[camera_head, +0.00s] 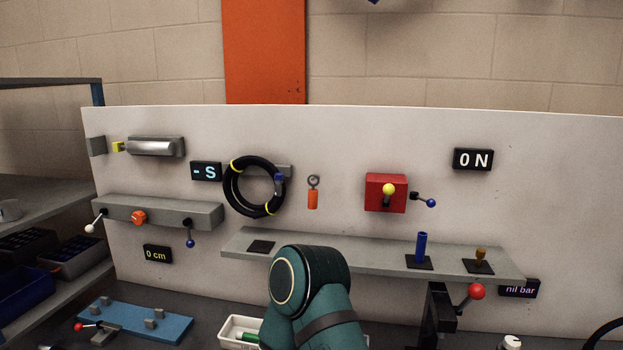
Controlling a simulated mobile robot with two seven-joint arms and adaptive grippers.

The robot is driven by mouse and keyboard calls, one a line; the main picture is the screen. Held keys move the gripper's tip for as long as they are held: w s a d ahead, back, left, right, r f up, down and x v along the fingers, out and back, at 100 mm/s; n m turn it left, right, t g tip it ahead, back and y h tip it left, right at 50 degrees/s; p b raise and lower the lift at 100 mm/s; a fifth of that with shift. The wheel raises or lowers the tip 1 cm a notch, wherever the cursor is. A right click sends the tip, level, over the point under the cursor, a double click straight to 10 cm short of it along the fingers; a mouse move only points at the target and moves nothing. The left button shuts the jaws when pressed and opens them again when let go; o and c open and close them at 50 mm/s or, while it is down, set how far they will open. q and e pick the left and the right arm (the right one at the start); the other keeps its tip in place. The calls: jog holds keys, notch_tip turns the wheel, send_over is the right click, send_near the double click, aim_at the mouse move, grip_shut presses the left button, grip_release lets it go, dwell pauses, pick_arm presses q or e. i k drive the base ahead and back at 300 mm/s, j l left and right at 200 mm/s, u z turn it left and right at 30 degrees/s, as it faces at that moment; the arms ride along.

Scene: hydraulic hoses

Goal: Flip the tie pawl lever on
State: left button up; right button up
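No lever carries a readable "tie pawl" label, so I cannot tell which one it is. A grey rail (170,212) on the left of the panel has a white-knobbed lever (91,227), an orange knob (138,217) and a blue-knobbed lever (190,241). A red box (373,196) has a yellow knob (389,189), with a blue-knobbed lever (430,203) beside it. A red-knobbed lever (476,292) sits below the shelf. Another red-knobbed lever (80,327) is by a blue plate (172,328). Neither gripper shows; a teal link of my arm is at bottom centre.
A black coiled hose (230,192) hangs on the panel above the grey shelf (345,250). A blue cylinder (421,247) and a brass fitting (480,256) stand on the shelf. A white tray (229,330) is partly hidden by my arm. Dark bins (22,288) are at left.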

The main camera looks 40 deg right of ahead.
aim_at(414, 196)
jog(key=z, duration=1.6)
jog(key=k+j+z, duration=0.1)
jog(key=z, duration=0.65)
